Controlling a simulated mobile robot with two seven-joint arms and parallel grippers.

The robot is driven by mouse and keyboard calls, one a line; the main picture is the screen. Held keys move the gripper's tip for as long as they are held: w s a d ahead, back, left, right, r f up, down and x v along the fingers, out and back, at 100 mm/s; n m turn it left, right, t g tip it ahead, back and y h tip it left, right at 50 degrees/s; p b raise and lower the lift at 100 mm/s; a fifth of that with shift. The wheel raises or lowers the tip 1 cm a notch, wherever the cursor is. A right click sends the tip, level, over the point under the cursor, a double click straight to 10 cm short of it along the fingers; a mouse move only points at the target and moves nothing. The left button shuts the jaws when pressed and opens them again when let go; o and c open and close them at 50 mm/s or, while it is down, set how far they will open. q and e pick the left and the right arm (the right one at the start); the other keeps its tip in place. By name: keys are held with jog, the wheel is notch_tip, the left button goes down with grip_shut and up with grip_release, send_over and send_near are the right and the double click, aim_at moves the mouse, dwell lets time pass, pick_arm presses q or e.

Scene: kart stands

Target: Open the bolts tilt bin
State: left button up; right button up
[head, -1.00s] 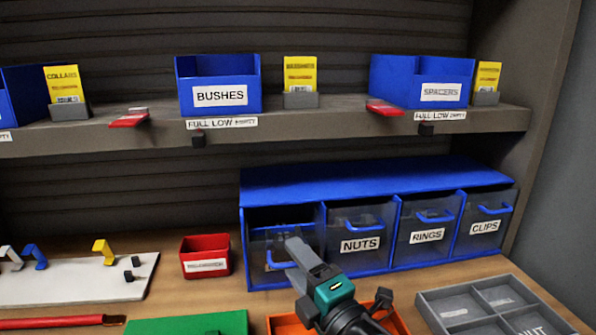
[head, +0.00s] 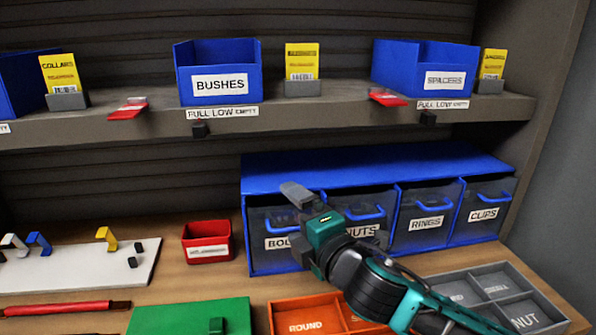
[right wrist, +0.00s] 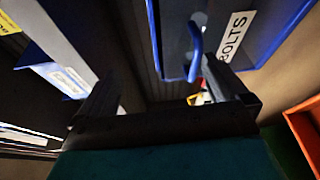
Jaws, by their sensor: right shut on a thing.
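The bolts tilt bin (head: 259,222) is the leftmost in a blue row of bins with clear dark fronts. Its label is partly covered by my right arm in the head view. Its front looks about in line with its neighbours. In the right wrist view the BOLTS label (right wrist: 236,37) and the blue handle (right wrist: 195,52) show close up, the handle near the right finger. My right gripper (head: 296,194) is at the upper front of this bin, shut on the handle; the contact itself is hard to see. My left gripper is out of view.
The nuts bin (head: 366,205), rings bin (head: 428,202) and clips bin (head: 486,192) stand to the right. A red box (head: 207,243) is left of the row.

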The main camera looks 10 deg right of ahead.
jog(key=shift+r, duration=0.6)
jog(key=shift+s+r, duration=0.2)
jog(key=shift+s, duration=0.1)
jog(key=shift+c, duration=0.5)
jog(key=shift+o, duration=0.4)
jog(key=shift+s, duration=0.15)
jog(key=shift+s+d+f, duration=0.15)
jog(key=shift+d+f, duration=0.05)
jog(key=shift+f, duration=0.05)
jog(key=shift+c, duration=0.7)
jog(key=shift+v, duration=1.05)
jog(key=c, duration=0.6)
pick_arm(q)
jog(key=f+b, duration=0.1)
jog(key=b, duration=0.1)
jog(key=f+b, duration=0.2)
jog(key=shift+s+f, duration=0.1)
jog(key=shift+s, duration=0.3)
pick_arm(e)
jog(key=s+d+f, duration=0.1)
jog(key=s, duration=0.2)
jog(key=s+d+f, duration=0.1)
jog(key=s+d, duration=0.1)
jog(key=s, duration=0.2)
jog(key=s+d+f, duration=0.1)
jog(key=s+f, duration=0.1)
jog(key=s, duration=0.2)
jog(key=shift+s+d, duration=0.1)
jog(key=shift+d, duration=0.25)
